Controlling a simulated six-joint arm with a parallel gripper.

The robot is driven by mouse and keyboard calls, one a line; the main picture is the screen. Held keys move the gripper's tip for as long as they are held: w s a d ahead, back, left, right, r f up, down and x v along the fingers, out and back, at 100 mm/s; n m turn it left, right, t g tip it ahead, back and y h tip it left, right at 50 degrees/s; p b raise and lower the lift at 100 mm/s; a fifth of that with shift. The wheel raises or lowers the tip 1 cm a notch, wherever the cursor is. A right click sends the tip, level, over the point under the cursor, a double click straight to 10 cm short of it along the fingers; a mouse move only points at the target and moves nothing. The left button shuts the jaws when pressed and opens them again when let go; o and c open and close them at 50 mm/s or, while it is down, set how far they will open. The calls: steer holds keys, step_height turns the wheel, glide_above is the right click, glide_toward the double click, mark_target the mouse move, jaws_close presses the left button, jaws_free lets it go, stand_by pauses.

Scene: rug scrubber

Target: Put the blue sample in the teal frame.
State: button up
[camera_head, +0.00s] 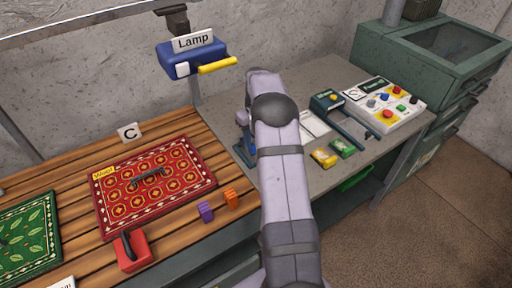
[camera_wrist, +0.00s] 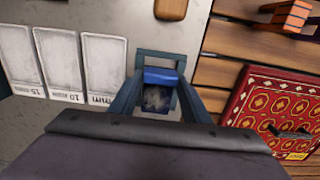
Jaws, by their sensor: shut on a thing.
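My gripper (camera_wrist: 160,96) is shut on the blue sample (camera_wrist: 160,76), which shows a blue edge and a mottled grey face in the wrist view. A dark teal frame (camera_wrist: 160,57) shows around the sample's far side, close to the fingers. I cannot tell whether the sample is seated in it or only above it. In the head view the teal frame (camera_head: 242,153) shows low at the left of my arm, near the left edge of the grey table; my arm hides most of the gripper and sample.
A yellow sample (camera_head: 323,157) and a green sample (camera_head: 342,148) lie right of my arm. Behind them are a dark teal device with rails (camera_head: 350,117) and a button panel (camera_head: 385,106). A red rug (camera_head: 155,182) lies left on wooden slats. The Lamp (camera_head: 192,60) stands behind.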

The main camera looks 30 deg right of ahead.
steer(key=shift+f+p, duration=0.65)
steer(key=shift+f, duration=1.25)
steer(key=shift+f, duration=0.2)
steer(key=o, duration=1)
steer(key=shift+o, duration=0.2)
steer(key=shift+r, duration=0.1)
step_height(320, 180, up, 12)
steer(key=b, duration=0.3)
steer(key=shift+b, duration=0.3)
steer(key=shift+r, duration=0.15)
steer(key=shift+s, duration=0.1)
